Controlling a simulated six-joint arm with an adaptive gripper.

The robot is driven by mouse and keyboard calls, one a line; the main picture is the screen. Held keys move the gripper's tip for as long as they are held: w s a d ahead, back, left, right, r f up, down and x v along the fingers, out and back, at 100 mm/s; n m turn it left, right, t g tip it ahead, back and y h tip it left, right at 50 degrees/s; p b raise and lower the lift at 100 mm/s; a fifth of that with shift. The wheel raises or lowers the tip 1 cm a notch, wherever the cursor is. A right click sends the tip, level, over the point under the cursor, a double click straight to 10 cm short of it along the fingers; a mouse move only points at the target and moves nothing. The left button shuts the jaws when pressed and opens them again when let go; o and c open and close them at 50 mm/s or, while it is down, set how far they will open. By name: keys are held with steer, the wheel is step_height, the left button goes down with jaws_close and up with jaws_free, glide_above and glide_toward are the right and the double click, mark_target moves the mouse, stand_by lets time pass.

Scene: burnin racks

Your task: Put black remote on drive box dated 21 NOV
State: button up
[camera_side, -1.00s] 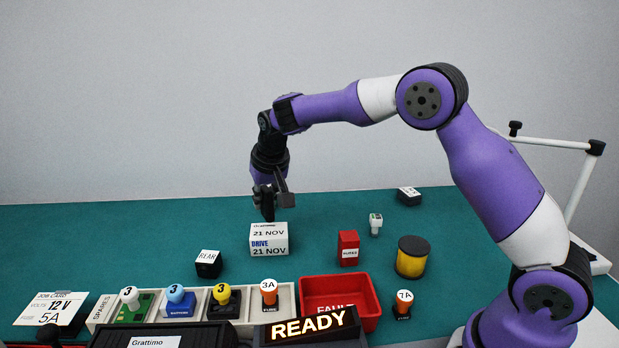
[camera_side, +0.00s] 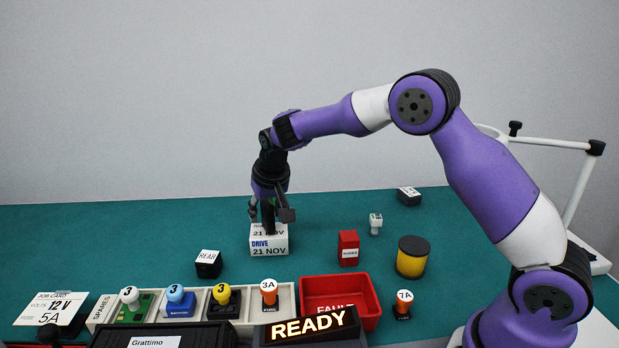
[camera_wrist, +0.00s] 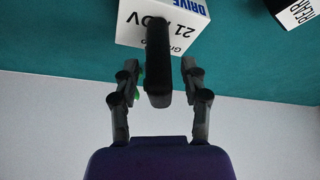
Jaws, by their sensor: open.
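The white drive box (camera_side: 269,243) reads DRIVE 21 NOV and stands on the green mat left of centre. In the wrist view the box (camera_wrist: 185,38) is at the top. The black remote (camera_side: 268,218) appears to stand on end on the box's top, tall and narrow. In the wrist view the remote (camera_wrist: 158,68) lies between my fingers, with gaps on both sides. My gripper (camera_side: 270,211) is open around the remote, just above the box. The exact contact of the remote's lower end with the box is hard to make out.
A black REAR block (camera_side: 208,268) stands left of the box. A red box (camera_side: 348,248), a small white piece (camera_side: 376,222) and a yellow cylinder (camera_side: 411,261) stand to the right. The spares tray (camera_side: 243,330) and red FAULT bin (camera_side: 340,283) line the front.

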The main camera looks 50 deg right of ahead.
steer(key=v, duration=1.2)
steer(key=s+r+n+t, duration=0.15)
steer(key=s+r, duration=0.25)
steer(key=s, duration=0.8)
steer(key=s+f+n+y, duration=0.1)
steer(key=s+f+n, duration=0.2)
steer(key=s, duration=0.7)
steer(key=shift+s+a+f+y, duration=0.2)
steer(key=shift+a+f+y, duration=0.25)
steer(key=shift+f, duration=0.3)
